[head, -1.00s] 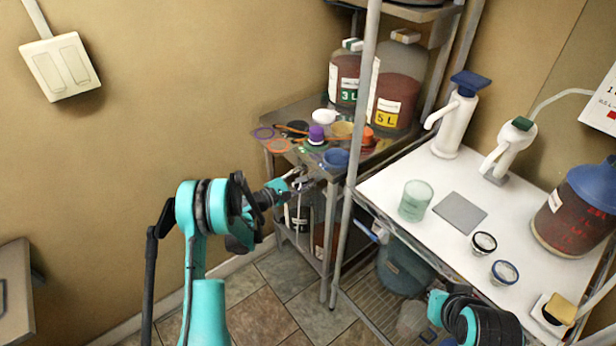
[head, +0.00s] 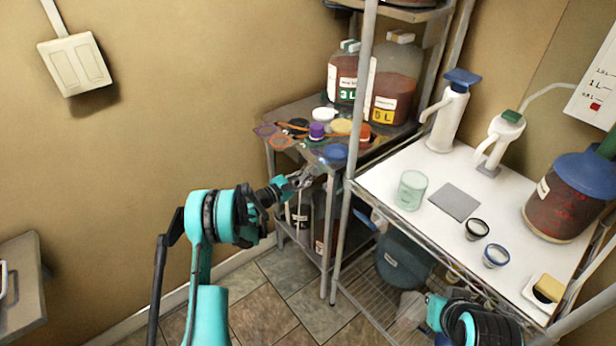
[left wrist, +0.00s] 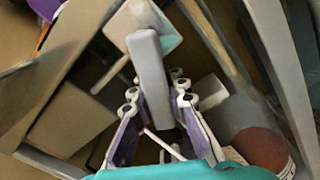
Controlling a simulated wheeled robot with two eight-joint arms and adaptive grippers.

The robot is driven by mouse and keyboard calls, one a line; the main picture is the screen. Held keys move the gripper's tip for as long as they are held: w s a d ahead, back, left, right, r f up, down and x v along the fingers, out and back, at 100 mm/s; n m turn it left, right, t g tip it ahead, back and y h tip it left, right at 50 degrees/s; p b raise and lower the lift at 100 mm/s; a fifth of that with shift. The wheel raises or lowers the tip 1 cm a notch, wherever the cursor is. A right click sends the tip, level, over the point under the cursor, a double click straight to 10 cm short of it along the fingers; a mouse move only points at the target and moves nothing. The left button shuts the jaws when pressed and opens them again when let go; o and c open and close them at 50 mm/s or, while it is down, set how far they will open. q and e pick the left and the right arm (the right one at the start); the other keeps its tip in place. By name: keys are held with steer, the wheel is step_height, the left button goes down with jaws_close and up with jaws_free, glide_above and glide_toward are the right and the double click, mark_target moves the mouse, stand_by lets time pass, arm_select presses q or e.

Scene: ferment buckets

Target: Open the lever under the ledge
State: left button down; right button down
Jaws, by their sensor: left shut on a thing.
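A grey bar-shaped lever (left wrist: 150,65) stands in the middle of the left wrist view, in front of a pale square block (left wrist: 176,22). My left gripper (left wrist: 158,98) is shut on the lever's near end, with purple-padded fingers on both sides. In the head view my left gripper (head: 300,179) is at the front edge of the dark side table, just under its ledge (head: 312,160). The lever is too small to make out there. My right arm shows at the lower right of the head view; its fingertips cannot be made out.
The side table holds coloured lids, a blue bowl (head: 334,152) and large jugs (head: 393,90). A metal post (head: 350,170) stands close right of my left gripper. A white worktop (head: 400,215) with a glass jar (head: 411,190) lies to the right. Open floor (head: 260,300) is below.

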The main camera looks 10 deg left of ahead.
arm_select(q)
steer(key=shift+s+d+f+n, duration=0.1)
steer(key=shift+s+d+n, duration=0.1)
steer(key=shift+n, duration=0.35)
steer(key=shift+s+d+f+n, duration=0.1)
steer(key=shift+d+n, duration=0.1)
steer(key=shift+n, duration=0.35)
steer(key=c, duration=1.4)
jaws_free()
steer(key=shift+w+f, duration=0.1)
steer(key=shift+w, duration=0.05)
steer(key=shift+c, duration=0.2)
steer(key=v, duration=1.2)
